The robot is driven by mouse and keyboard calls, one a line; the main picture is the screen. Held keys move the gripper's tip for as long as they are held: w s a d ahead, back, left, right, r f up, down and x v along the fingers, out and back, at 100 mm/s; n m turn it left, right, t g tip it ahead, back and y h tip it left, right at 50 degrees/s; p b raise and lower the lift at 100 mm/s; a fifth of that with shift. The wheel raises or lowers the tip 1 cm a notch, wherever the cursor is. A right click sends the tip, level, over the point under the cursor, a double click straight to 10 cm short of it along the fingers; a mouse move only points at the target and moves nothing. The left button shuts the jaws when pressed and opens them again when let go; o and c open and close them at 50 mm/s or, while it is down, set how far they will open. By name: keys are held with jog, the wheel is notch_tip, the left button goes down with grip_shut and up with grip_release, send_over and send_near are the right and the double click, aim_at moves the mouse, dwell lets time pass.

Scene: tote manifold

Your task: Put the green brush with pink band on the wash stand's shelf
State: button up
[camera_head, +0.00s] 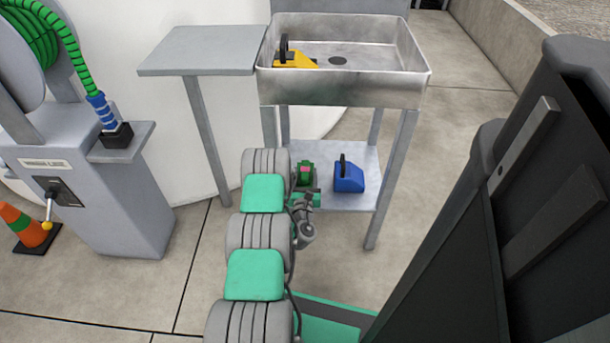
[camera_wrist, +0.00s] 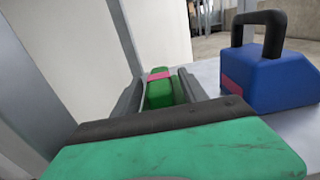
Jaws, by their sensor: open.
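The green brush with the pink band (camera_head: 305,172) is at the left part of the wash stand's lower shelf (camera_head: 352,201), left of a blue brush. It appears to rest on the shelf, but its underside is hidden. In the wrist view the green brush (camera_wrist: 160,92) lies between the two dark fingers of my gripper (camera_wrist: 161,84), its pink band across the top. My gripper is open around it; I cannot tell whether a finger touches it. In the head view my gripper (camera_head: 306,192) is partly hidden by my arm at the shelf's left front.
The blue brush (camera_head: 349,177) with a black handle stands close on the right; it also shows in the wrist view (camera_wrist: 270,82). A yellow brush (camera_head: 295,60) sits in the sink (camera_head: 340,88) above. Stand legs (camera_head: 391,180) flank the shelf. A grey side table (camera_head: 203,50) adjoins the left.

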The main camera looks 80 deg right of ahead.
jog(key=b, duration=0.2)
jog(key=shift+s+a+f+b, duration=0.1)
jog(key=shift+a+f+b, duration=0.1)
jog(key=shift+f+b, duration=0.15)
jog(key=shift+s+a+f+b, duration=0.1)
jog(key=shift+a+b, duration=0.15)
jog(key=shift+b, duration=0.6)
jog(key=b+v, duration=0.2)
jog(key=b, duration=0.1)
jog(key=r+p+v, duration=0.1)
jog(key=p+v, duration=0.1)
jog(key=v, duration=0.7)
